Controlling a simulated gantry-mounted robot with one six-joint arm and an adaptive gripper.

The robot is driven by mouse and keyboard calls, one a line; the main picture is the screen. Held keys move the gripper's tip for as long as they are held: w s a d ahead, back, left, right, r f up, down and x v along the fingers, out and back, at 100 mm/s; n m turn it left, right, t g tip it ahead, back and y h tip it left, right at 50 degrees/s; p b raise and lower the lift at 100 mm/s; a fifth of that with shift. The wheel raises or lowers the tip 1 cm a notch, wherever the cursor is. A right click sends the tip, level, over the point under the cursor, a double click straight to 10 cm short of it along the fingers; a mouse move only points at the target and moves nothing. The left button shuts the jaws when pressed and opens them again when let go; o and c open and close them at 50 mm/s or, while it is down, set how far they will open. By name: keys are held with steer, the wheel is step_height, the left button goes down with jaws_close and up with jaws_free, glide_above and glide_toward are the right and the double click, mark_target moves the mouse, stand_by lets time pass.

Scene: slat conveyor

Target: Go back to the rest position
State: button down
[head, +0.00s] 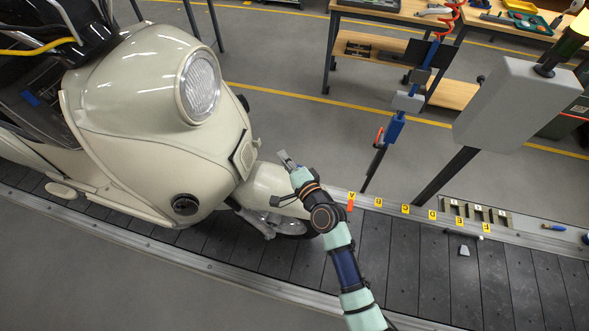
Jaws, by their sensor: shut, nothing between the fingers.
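My gripper (287,160) is near the middle of the head view, at the end of my mint-green and dark arm. It is shut and empty. It appears over or beside the front fender (268,188) of a cream scooter (150,110). I cannot tell whether it is clear of the fender or touching it. My arm reaches up from the bottom edge of the picture, across the conveyor, and hides part of the slats and the front wheel area.
The scooter stands on the dark slat conveyor (430,265). Yellow letter tags (405,209) line its far rail. A small grey part (463,250) lies on the slats at right. Workbenches (400,12) are at the back.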

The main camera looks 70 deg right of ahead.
steer(key=v, duration=0.6)
steer(key=shift+s+a, duration=0.15)
steer(key=shift+r, duration=0.1)
